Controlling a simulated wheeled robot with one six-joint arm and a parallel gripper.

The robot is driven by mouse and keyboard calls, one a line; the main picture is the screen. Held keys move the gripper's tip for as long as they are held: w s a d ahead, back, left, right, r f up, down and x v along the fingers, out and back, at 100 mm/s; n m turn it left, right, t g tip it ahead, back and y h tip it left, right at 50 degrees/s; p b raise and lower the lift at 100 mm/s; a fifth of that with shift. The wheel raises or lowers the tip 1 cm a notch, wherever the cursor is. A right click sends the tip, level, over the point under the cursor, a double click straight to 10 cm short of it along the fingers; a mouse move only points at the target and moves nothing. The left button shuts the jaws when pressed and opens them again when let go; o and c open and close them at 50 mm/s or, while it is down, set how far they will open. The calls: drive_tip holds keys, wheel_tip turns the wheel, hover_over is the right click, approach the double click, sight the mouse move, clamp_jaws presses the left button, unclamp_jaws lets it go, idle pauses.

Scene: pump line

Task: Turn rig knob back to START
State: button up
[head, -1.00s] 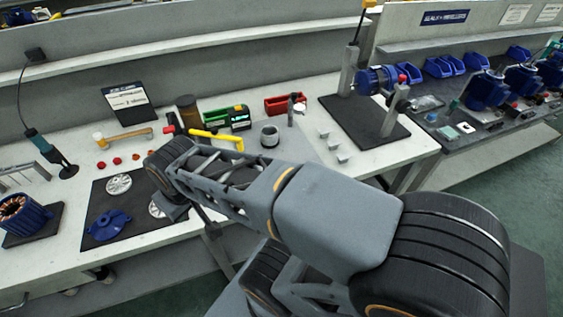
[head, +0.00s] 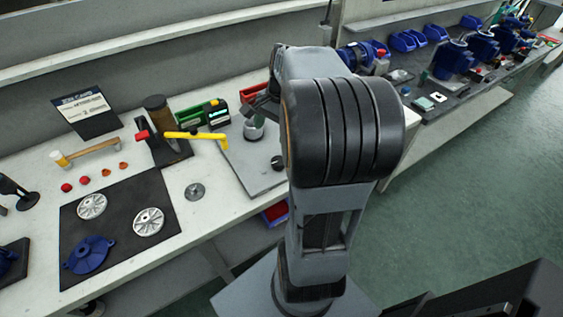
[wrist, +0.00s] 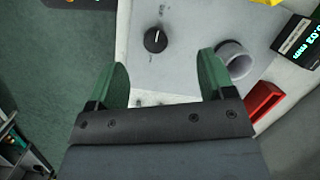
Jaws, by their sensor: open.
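The rig knob (wrist: 155,40) is round and black with a pale pointer line, on a light grey panel (wrist: 185,30). In the wrist view it lies beyond the fingertips, roughly between their lines and a little left of centre. Tiny marks by it are too small to read. My gripper (wrist: 166,72) is open and empty, its two green fingers apart and not around the knob. In the head view the knob (head: 277,162) shows at the panel's right edge, beside my arm, which hides most of my gripper.
A grey cup-like ring (wrist: 237,60) stands close to the right finger. A red bin (wrist: 264,100) and a display box (wrist: 298,42) are farther right. Green floor is open at the right.

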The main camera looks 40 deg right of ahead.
sight(278, 161)
drive_tip(key=d+f+m+y, duration=0.2)
drive_tip(key=d+f+m, duration=0.1)
drive_tip(key=d+m, duration=0.3)
drive_tip(key=shift+n, duration=0.5)
drive_tip(key=x, duration=0.4)
drive_tip(key=d+b+x, duration=0.1)
drive_tip(key=x, duration=0.3)
drive_tip(key=b+x, duration=0.1)
drive_tip(key=x, duration=0.3)
drive_tip(key=shift+d+f, duration=0.15)
drive_tip(key=shift+f, duration=0.25)
drive_tip(key=c, duration=0.9)
